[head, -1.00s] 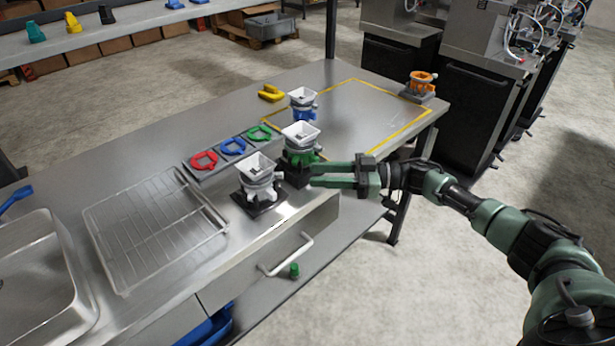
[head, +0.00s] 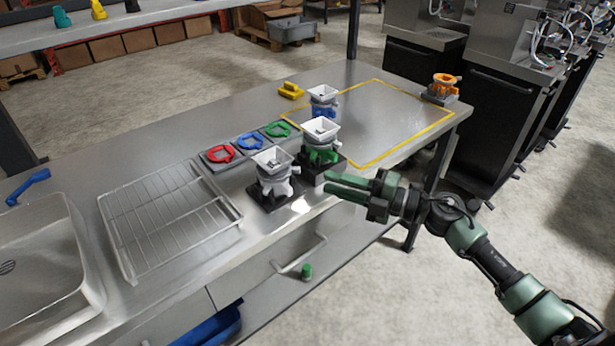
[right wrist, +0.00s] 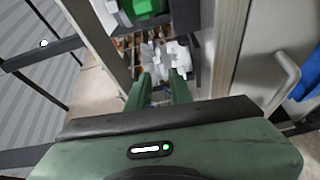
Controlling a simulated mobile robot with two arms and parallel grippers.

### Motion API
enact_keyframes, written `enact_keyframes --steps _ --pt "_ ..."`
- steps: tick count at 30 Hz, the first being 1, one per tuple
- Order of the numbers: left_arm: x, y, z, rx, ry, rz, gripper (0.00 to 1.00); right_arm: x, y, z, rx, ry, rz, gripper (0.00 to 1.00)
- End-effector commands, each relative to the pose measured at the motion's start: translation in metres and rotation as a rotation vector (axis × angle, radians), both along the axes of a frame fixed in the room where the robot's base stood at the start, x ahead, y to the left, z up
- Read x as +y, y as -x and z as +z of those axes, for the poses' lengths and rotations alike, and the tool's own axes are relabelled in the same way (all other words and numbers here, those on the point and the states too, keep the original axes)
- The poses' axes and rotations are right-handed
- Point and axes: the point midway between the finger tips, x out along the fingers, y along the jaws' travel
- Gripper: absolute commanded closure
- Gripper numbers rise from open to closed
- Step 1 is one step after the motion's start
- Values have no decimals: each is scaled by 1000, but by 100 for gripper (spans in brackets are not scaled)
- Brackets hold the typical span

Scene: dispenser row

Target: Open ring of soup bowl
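Several small dispensers with square white bowls stand on the steel table. One has a white body (head: 273,184), one a green body (head: 321,155) and one a blue body (head: 323,110). Red (head: 221,154), blue (head: 249,142) and green (head: 277,130) ring-shaped pieces lie in a row on a grey tray. I cannot tell which bowl is the soup bowl. My right gripper (head: 334,187) is open and empty, just off the table's front edge near the green dispenser's dark base. Its parted fingers show in the right wrist view (right wrist: 159,92). My left gripper is not in view.
An orange dispenser (head: 441,90) stands at the far right corner. A yellow piece (head: 291,90) lies near the yellow-outlined area, which is mostly clear. A wire rack (head: 168,215) and sink (head: 45,260) are at left. A drawer handle (head: 300,255) juts out in front.

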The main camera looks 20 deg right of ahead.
Motion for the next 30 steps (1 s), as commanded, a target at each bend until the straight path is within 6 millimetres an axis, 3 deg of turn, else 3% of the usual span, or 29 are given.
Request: enact_keyframes --steps 5,18,29,30 --pt "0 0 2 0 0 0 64 2 -5 5 -69 57 -31 79" --pt "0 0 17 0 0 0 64 46 -50 4 -63 53 -28 79" --pt "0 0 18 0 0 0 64 51 -54 3 -61 54 -27 79" --pt "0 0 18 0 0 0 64 51 -54 3 -61 54 -27 87"
